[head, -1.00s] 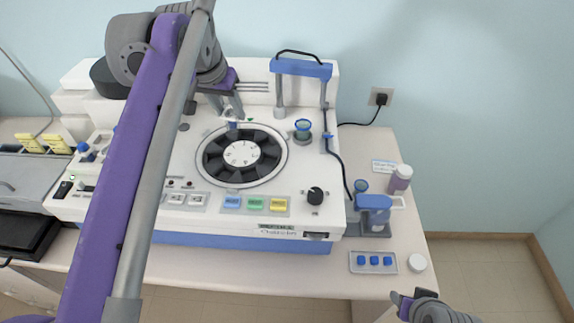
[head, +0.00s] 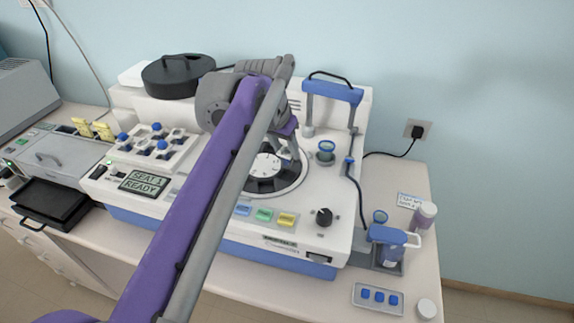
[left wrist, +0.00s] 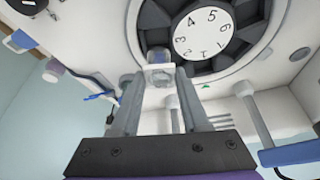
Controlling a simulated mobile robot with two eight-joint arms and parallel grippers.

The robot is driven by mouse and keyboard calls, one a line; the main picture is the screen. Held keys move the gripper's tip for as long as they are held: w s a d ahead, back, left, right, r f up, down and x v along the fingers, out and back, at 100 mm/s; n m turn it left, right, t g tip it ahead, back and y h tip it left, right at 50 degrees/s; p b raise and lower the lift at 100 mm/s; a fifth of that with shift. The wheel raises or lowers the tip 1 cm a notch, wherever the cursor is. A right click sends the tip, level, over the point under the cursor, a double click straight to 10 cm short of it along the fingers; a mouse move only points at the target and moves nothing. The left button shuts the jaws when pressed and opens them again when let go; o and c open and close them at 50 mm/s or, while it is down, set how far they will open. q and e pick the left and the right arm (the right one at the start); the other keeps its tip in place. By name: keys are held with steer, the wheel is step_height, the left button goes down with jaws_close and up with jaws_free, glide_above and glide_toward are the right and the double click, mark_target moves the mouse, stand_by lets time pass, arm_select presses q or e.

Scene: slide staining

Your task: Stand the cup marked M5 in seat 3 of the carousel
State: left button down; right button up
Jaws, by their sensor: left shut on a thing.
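The carousel (head: 283,190) is a round dark ring of seats around a white numbered dial (head: 266,167), set in the white machine. The dial also shows in the left wrist view (left wrist: 203,34), with its numbers legible. My left gripper (head: 292,163) is over the back right part of the carousel. In the left wrist view, its fingers (left wrist: 158,80) are shut on a small clear and bluish cup (left wrist: 158,70) at the carousel's edge. I cannot read its mark or tell whether it touches a seat. My right gripper is not in view.
A display (head: 144,181) reads SEAT 1 READY. A teal cup (head: 326,151) stands on the machine right of the carousel, near a blue-topped frame (head: 334,91). A blue dispenser (head: 388,236), a capped jar (head: 425,214) and a tray of blue pieces (head: 362,305) stand further right.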

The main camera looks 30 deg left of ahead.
mark_target(284, 157)
arm_select(q)
steer(key=shift+f, duration=2.15)
steer(key=shift+f+b, duration=0.3)
steer(key=shift+f, duration=0.15)
steer(key=shift+c, duration=2)
jaws_free()
steer(key=shift+r, duration=0.4)
steer(key=p+v, duration=0.1)
steer(key=v, duration=1.1)
